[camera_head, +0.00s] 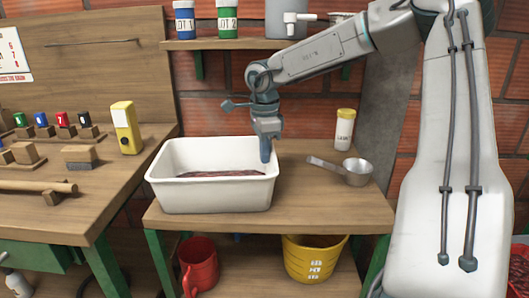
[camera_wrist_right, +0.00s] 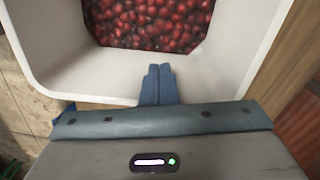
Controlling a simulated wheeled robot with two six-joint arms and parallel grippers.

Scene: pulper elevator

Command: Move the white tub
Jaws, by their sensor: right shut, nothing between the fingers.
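The white tub (camera_head: 213,193) stands upright on the small wooden table (camera_head: 312,206). It holds a layer of dark red cherries, which show in the right wrist view (camera_wrist_right: 150,22). My right gripper (camera_head: 265,154) reaches down at the tub's right end, with its fingertips by the rim. In the right wrist view its blue fingers (camera_wrist_right: 158,86) are together with nothing between them, over the tub's inner wall (camera_wrist_right: 100,78). I cannot tell whether the fingers touch the tub. My left gripper is not in view.
A metal scoop (camera_head: 355,172) and a jar with a yellow lid (camera_head: 344,130) stand right of the tub. A workbench (camera_head: 60,215) with a yellow device (camera_head: 126,128) is at left. A shelf (camera_head: 250,43) hangs above. A red jug (camera_head: 199,266) and yellow bucket (camera_head: 314,258) sit below.

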